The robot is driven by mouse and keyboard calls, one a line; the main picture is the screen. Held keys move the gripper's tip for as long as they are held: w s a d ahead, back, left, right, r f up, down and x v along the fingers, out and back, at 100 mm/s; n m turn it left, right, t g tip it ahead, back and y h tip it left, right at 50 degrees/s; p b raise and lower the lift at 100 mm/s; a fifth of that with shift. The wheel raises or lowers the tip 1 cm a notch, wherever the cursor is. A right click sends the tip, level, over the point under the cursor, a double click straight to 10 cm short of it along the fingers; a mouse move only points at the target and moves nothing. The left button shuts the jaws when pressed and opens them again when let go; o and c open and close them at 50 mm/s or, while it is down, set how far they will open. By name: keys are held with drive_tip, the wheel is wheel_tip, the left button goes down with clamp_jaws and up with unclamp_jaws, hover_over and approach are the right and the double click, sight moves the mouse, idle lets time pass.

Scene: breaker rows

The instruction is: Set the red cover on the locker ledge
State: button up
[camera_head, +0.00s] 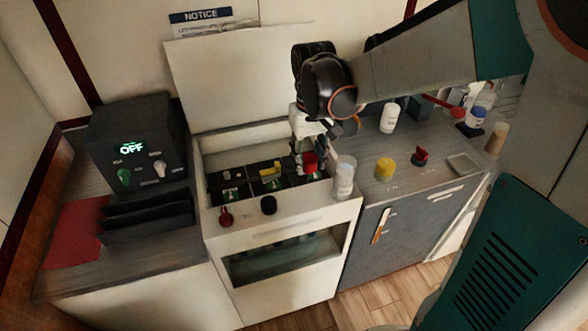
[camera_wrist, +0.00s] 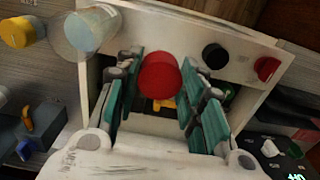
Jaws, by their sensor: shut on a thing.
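The red cover (camera_head: 311,162) is a round cap at the right end of the breaker rows (camera_head: 250,182) in the open white box. My gripper (camera_head: 309,150) is over this end of the box, shut on the red cover. In the wrist view the cover's red top (camera_wrist: 159,75) shows between the teal finger pads of my gripper (camera_wrist: 160,85). Its underside is hidden, so I cannot tell whether it still touches the breakers. The locker (camera_head: 400,228) stands to the right, with a grey top ledge (camera_head: 400,185) beside the white box.
A clear jar (camera_head: 344,178) stands close to the gripper's right. A yellow-topped jar (camera_head: 384,168), a red-topped item (camera_head: 420,156) and a small tray (camera_head: 463,163) are on the ledge. A white bottle (camera_head: 389,118) stands behind. Bare patches lie between them. The box's raised lid (camera_head: 215,75) is behind.

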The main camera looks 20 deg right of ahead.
sight(307, 199)
wheel_tip(307, 199, down, 12)
drive_tip(key=b, duration=0.3)
drive_tip(key=shift+f+b, duration=0.25)
drive_tip(key=shift+b, duration=0.1)
drive_tip(key=shift+f, duration=0.25)
drive_tip(key=o, duration=0.9)
drive_tip(key=shift+r, duration=0.1)
drive_tip(key=shift+o, duration=0.3)
